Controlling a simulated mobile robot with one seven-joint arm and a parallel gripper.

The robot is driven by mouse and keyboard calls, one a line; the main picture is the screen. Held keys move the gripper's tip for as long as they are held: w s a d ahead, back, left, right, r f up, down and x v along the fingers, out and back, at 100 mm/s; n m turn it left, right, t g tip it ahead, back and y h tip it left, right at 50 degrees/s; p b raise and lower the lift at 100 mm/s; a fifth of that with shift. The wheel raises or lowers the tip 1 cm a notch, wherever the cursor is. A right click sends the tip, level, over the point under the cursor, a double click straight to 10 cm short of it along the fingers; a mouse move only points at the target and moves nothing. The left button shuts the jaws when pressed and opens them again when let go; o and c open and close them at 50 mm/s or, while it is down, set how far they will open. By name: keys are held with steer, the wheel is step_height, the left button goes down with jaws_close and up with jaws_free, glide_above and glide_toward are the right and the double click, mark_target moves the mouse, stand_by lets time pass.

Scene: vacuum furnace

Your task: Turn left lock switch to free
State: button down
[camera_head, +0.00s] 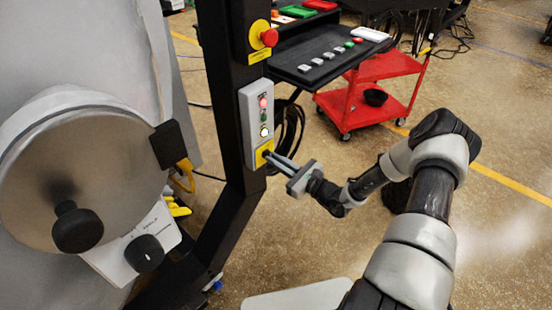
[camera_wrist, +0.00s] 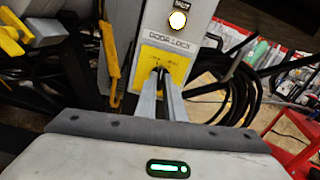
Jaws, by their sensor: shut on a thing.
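The grey control box (camera_head: 256,120) is on a black post. At its lower end is a yellow plate (camera_head: 260,158) with the small dark lock switch (camera_head: 266,152). In the wrist view the yellow plate (camera_wrist: 150,62) sits under a "DOOR LOCK" label (camera_wrist: 172,41). My gripper (camera_head: 268,156) reaches the switch from the right, its two long fingers shut on it. In the wrist view the fingertips of my gripper (camera_wrist: 160,76) meet at the switch, which they mostly hide. The switch's setting cannot be read.
A red emergency button (camera_head: 269,37) is above the box. The round furnace door (camera_head: 85,170) with black knobs (camera_head: 77,229) is at left. A dark shelf (camera_head: 320,55) and red cart (camera_head: 375,90) stand behind. Black cables (camera_wrist: 240,85) hang beside the post. The floor at right is open.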

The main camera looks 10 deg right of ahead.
steer(key=shift+m+p, duration=0.95)
steer(key=shift+m, duration=2.75)
steer(key=c, duration=1.9)
jaws_free()
steer(key=shift+o, duration=0.2)
steer(key=p+v, duration=0.1)
steer(key=v, duration=1.6)
steer(key=shift+s+d+p, duration=0.15)
steer(key=shift+s+p, duration=0.05)
steer(key=shift+p, duration=0.2)
steer(key=shift+r, duration=0.15)
